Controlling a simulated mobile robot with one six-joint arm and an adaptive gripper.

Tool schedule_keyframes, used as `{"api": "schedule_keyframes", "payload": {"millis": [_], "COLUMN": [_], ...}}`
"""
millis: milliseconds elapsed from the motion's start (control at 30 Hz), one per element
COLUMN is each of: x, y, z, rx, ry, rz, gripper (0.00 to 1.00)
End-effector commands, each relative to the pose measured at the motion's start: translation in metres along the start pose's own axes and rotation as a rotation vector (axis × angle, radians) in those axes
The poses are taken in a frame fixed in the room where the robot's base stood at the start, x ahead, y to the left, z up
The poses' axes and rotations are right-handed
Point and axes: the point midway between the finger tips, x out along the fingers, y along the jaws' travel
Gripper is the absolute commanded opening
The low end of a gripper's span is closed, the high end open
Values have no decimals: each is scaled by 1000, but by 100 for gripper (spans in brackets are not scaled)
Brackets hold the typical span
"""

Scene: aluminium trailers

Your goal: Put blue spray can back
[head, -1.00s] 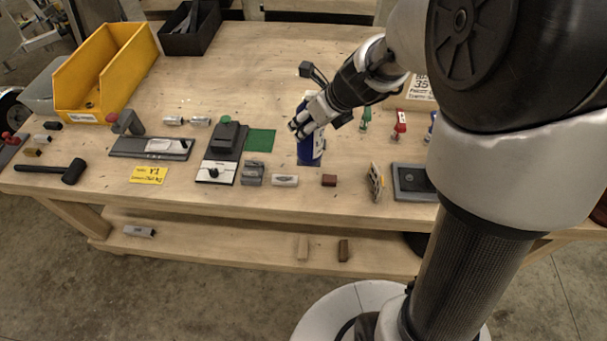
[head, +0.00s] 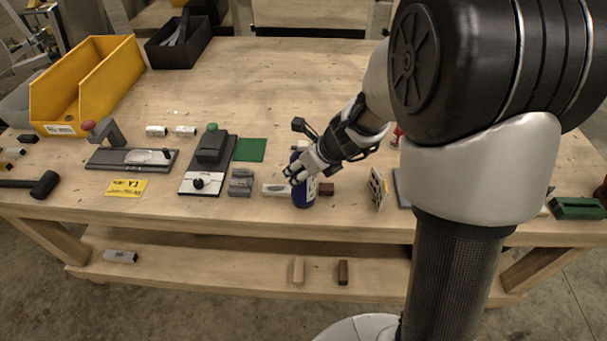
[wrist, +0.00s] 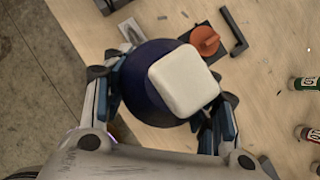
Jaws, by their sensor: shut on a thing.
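The blue spray can (head: 304,195) is upright in my gripper (head: 303,170), near the front part of the wooden table in the head view. In the wrist view the can (wrist: 140,88) shows from above, with a pale squarish cap (wrist: 184,82). My gripper's fingers (wrist: 170,105) close around its two sides. I cannot tell whether the can's base touches the table or hangs just above it. A green mat (head: 250,149) lies to the left and behind the can.
An upright patterned card (head: 377,190) stands to the right. A yellow bin (head: 58,110) and black bin (head: 165,55) are at back left. The table middle (head: 270,85) is clear.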

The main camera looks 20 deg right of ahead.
Motion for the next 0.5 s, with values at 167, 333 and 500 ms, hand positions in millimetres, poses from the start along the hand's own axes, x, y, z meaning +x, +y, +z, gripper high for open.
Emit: {"api": "schedule_keyframes", "payload": {"millis": [167,333,500], "x": [0,2,3], "y": [-1,-1,0], "z": [1,0,-1], "rx": [-1,-1,0], "ry": [-3,-3,-2], "rz": [-2,-2,-1], "gripper": [13,13,62]}}
